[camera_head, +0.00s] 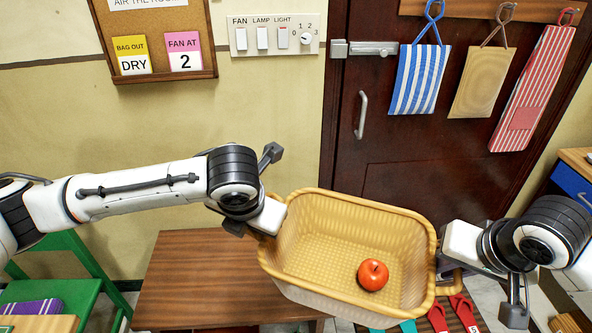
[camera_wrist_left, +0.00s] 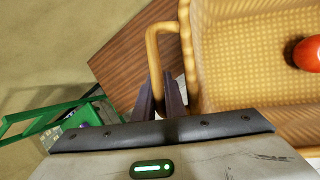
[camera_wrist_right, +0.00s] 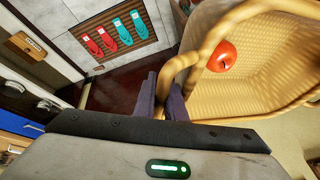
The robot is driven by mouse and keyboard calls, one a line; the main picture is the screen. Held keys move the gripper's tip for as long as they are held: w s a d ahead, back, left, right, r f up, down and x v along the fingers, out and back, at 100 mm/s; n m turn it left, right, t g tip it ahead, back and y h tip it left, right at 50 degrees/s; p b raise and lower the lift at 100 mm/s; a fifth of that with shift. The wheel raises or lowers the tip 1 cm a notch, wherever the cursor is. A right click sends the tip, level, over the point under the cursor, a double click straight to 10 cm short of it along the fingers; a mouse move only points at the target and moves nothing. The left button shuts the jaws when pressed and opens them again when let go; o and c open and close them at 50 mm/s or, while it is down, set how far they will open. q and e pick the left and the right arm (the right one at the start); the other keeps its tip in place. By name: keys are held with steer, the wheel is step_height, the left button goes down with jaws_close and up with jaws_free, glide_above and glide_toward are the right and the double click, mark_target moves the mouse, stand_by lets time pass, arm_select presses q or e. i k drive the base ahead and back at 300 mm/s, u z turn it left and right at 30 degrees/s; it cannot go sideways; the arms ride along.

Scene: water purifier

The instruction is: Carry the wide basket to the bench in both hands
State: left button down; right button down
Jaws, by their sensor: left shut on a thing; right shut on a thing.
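The wide basket (camera_head: 310,212) is yellow, woven-looking and open at the top. It hangs between my two grippers in the head view, with a red apple (camera_head: 373,274) on its floor. My left gripper (camera_wrist_left: 165,98) is shut on the basket's left handle (camera_wrist_left: 152,48). My right gripper (camera_wrist_right: 163,96) is shut on the right handle (camera_wrist_right: 190,62). The basket looks roughly level and overlaps the right end of the brown wooden bench (camera_head: 205,275) in the head view. I cannot tell the height between them.
A green chair (camera_head: 62,288) with a purple folded cloth stands left of the bench. A dark door (camera_head: 425,150) with hanging bags is behind. Red and teal slippers (camera_head: 462,310) lie on a floor mat at lower right. A cabinet (camera_head: 578,190) stands at the right edge.

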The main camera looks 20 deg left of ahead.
mark_target(243, 259)
steer(key=u, duration=0.9)
steer(key=i, duration=1)
